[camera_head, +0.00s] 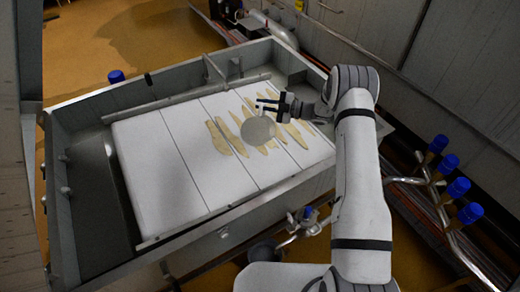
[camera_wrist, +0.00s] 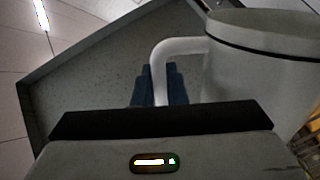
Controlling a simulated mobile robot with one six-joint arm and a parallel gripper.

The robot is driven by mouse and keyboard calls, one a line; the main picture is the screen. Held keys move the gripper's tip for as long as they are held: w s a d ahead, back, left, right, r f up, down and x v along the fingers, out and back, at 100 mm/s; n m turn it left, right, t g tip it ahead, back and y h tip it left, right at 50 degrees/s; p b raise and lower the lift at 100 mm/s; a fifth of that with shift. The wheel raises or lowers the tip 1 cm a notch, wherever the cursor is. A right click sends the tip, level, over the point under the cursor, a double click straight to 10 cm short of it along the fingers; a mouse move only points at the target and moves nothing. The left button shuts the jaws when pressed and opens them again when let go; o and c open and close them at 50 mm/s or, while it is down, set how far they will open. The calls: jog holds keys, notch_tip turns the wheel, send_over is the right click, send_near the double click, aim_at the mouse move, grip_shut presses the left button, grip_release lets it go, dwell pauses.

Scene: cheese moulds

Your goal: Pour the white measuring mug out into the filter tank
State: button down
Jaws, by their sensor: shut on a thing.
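The white measuring mug (camera_head: 258,130) is held over the filter tank (camera_head: 85,110). In the head view it shows as a pale grey round shape; I cannot tell its tilt or contents. In the wrist view the mug (camera_wrist: 262,75) is large at the right, a dark line below its rim, its handle (camera_wrist: 178,47) reaching left. My gripper (camera_head: 265,104) is shut on the handle, with its blue fingers (camera_wrist: 158,92) around the lower part. The tank holds white panels (camera_head: 155,165), with pale yellow jagged patches (camera_head: 222,138) on both sides of the mug.
The tank's grey metal walls (camera_head: 200,235) surround the panels, with a bar (camera_head: 185,98) along the far side. Pipes with several blue-capped valves (camera_head: 457,188) stand at the right. A dark open trough lies at the tank's left end.

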aim_at(255, 133)
jog(key=s+n, duration=0.2)
jog(key=s, duration=0.1)
jog(key=s+a+r+n, duration=0.1)
jog(key=shift+s+r+n, duration=0.1)
jog(key=shift+s+n, duration=0.2)
jog(key=shift+s, duration=0.1)
jog(key=shift+f+b, duration=0.2)
jog(key=shift+b, duration=0.2)
jog(key=s+n+b, duration=0.2)
jog(key=s+b, duration=0.1)
jog(key=s+a+f+n+b, duration=0.1)
jog(key=s+n+b, duration=0.1)
jog(key=shift+s, duration=0.2)
jog(key=b, duration=0.1)
jog(key=s+n+b, duration=0.1)
jog(key=s+f+n+b, duration=0.1)
jog(key=b, duration=0.1)
jog(key=shift+s+a, duration=0.25)
jog(key=s+a+f+n+b, duration=0.3)
jog(key=s+f+n+b, duration=1)
jog(key=b, duration=1.4)
jog(key=s+n, duration=0.1)
jog(key=n, duration=0.2)
jog(key=shift+s+f+n, duration=0.15)
jog(key=shift+s+n, duration=0.15)
jog(key=shift+n, duration=0.1)
jog(key=shift+w+d, duration=0.1)
